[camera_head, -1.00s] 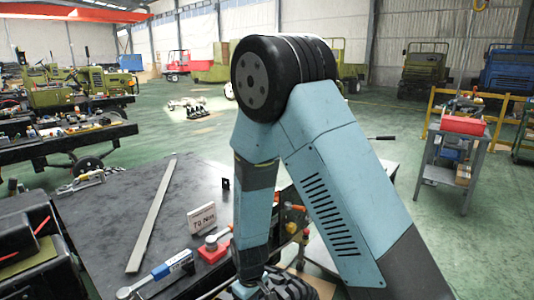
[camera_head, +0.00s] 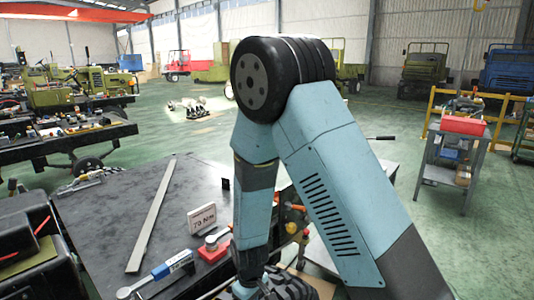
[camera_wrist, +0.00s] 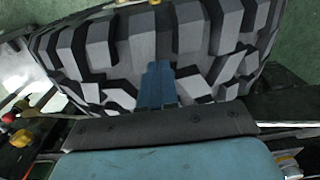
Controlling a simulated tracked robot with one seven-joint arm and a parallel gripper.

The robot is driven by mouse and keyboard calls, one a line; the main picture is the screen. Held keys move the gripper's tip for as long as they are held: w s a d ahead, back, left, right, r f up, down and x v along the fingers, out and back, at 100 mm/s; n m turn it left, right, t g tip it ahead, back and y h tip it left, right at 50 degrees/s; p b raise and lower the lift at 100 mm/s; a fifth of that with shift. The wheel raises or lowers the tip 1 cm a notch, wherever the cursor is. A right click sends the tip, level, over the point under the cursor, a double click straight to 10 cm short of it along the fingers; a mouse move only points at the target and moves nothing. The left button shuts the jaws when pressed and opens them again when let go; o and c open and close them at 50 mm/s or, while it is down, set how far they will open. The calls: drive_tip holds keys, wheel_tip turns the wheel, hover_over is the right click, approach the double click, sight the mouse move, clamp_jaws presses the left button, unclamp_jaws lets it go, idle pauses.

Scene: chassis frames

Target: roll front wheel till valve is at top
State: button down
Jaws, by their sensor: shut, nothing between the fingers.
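The wheel's knobby black tyre (camera_wrist: 215,45) fills the upper part of the wrist view, with its tread facing the camera. A small part of the tyre (camera_head: 292,287) also shows at the bottom edge of the head view. My gripper (camera_wrist: 157,72) is shut and empty, its blue fingers pointing at the tread. The fingertips overlap the tread blocks in the picture; I cannot tell whether they touch. The valve and the wheel's rim are not visible in either view.
A dark workbench (camera_head: 105,235) stands left of my arm. On it lie a long metal bar (camera_head: 152,215), a torque wrench (camera_head: 155,278) and a "70 Nm" sign (camera_head: 202,219). A grey cart (camera_head: 448,155) stands at right. Green floor is open behind.

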sight(262, 298)
drive_tip(key=shift+f, duration=0.6)
drive_tip(key=shift+w+d, duration=0.1)
drive_tip(key=shift+w, duration=0.05)
drive_tip(key=shift+w+d+r, duration=0.15)
drive_tip(key=shift+w+d, duration=0.2)
drive_tip(key=shift+w, duration=0.05)
drive_tip(key=shift+w+d, duration=0.15)
idle(0.4)
drive_tip(key=shift+w+d, duration=0.3)
drive_tip(key=shift+w+d, duration=0.2)
idle(0.4)
drive_tip(key=shift+w+d, duration=0.25)
drive_tip(key=shift+w, duration=0.05)
drive_tip(key=shift+w+d, duration=0.1)
drive_tip(key=shift+w, duration=0.1)
idle(0.3)
